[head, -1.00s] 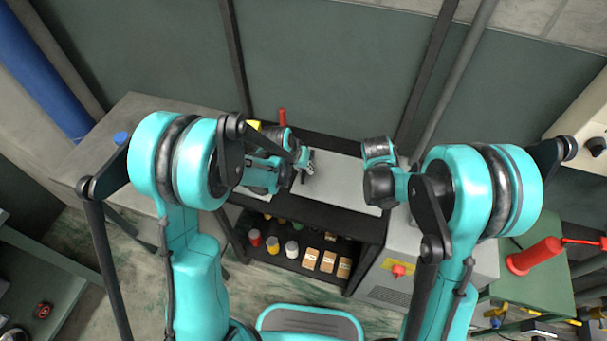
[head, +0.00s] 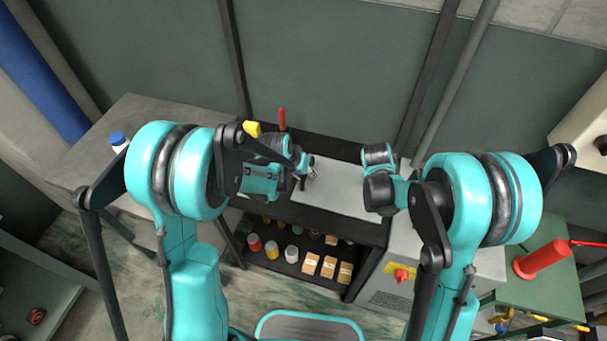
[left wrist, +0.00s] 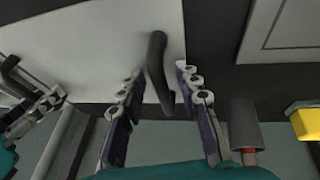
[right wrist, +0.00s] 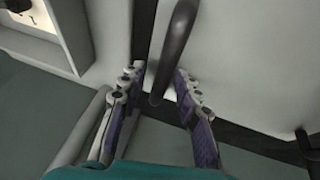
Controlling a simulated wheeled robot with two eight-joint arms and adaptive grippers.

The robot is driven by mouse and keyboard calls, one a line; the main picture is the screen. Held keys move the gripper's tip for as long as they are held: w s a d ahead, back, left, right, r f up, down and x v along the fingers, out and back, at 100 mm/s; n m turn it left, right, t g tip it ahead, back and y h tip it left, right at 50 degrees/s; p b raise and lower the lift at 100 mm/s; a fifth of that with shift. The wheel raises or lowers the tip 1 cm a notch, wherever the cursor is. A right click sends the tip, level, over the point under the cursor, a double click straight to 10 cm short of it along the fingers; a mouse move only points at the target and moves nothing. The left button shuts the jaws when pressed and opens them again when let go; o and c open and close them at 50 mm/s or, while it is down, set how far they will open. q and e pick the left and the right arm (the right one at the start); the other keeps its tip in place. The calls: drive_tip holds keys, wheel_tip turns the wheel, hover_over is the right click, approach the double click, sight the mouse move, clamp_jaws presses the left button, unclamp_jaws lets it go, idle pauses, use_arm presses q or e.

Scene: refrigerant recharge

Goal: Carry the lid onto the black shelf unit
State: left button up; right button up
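The lid (head: 335,190) is a flat pale grey plate with dark bar handles. It lies over the top of the black shelf unit (head: 365,233); a dark surface borders it in the left wrist view. My left gripper (head: 312,172) is at the lid's left end. In the left wrist view, its open fingers (left wrist: 160,75) stand either side of one handle (left wrist: 157,65), with gaps on both sides. In the right wrist view, my right gripper (right wrist: 157,75) is open around the other handle (right wrist: 174,45), also with gaps. The right fingertips are hidden in the head view.
Jars and small boxes (head: 320,266) fill the unit's lower shelf. A grey cabinet with a red button (head: 401,274) stands at its right. A grey bench (head: 130,108) with a blue-capped bottle (head: 118,141) is at the left. A green table (head: 560,290) holds a red cylinder (head: 543,258).

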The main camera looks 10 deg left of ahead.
drive_tip(key=shift+r, duration=0.1)
use_arm(q)
drive_tip(key=v, duration=1.1)
drive_tip(key=shift+s+r, duration=0.2)
drive_tip(key=shift+r, duration=0.05)
use_arm(e)
drive_tip(key=v, duration=1.2)
use_arm(q)
drive_tip(key=shift+a, duration=0.1)
